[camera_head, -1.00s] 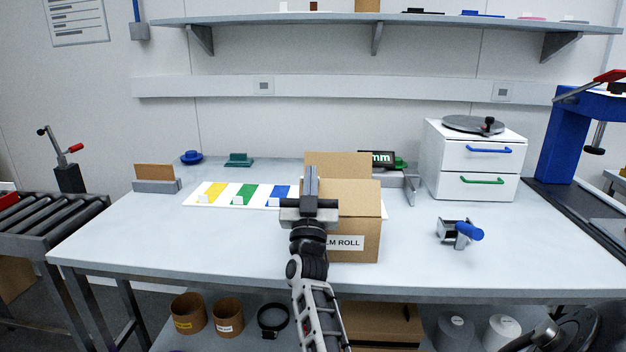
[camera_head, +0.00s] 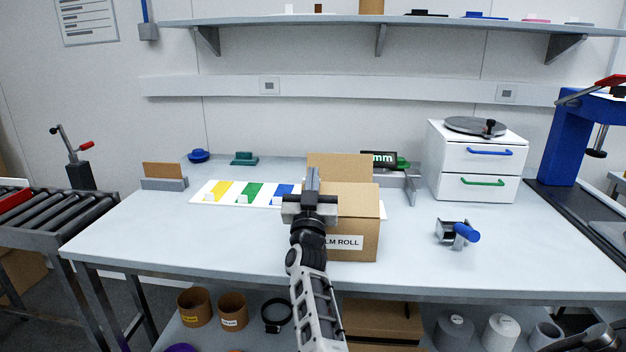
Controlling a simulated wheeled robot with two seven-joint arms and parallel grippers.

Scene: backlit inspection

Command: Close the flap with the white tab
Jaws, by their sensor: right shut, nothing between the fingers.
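A brown cardboard box (camera_head: 357,238) stands on the table, with a white label ending "LM ROLL" on its front. One flap (camera_head: 345,165) stands up at its back. A brown panel (camera_head: 352,200) lies across the top in front of it; I cannot tell if it is one flap or more. I cannot make out a white tab on the box. My right gripper (camera_head: 313,180) is shut and empty, in front of the box's left part in the picture, which it hides. I cannot tell if it touches the box. My left gripper is not in view.
A white board (camera_head: 233,194) with yellow, green and blue strips lies left of the box. A white drawer unit (camera_head: 475,170) and a blue-handled tool (camera_head: 458,234) stand to the right. The table's front left is clear.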

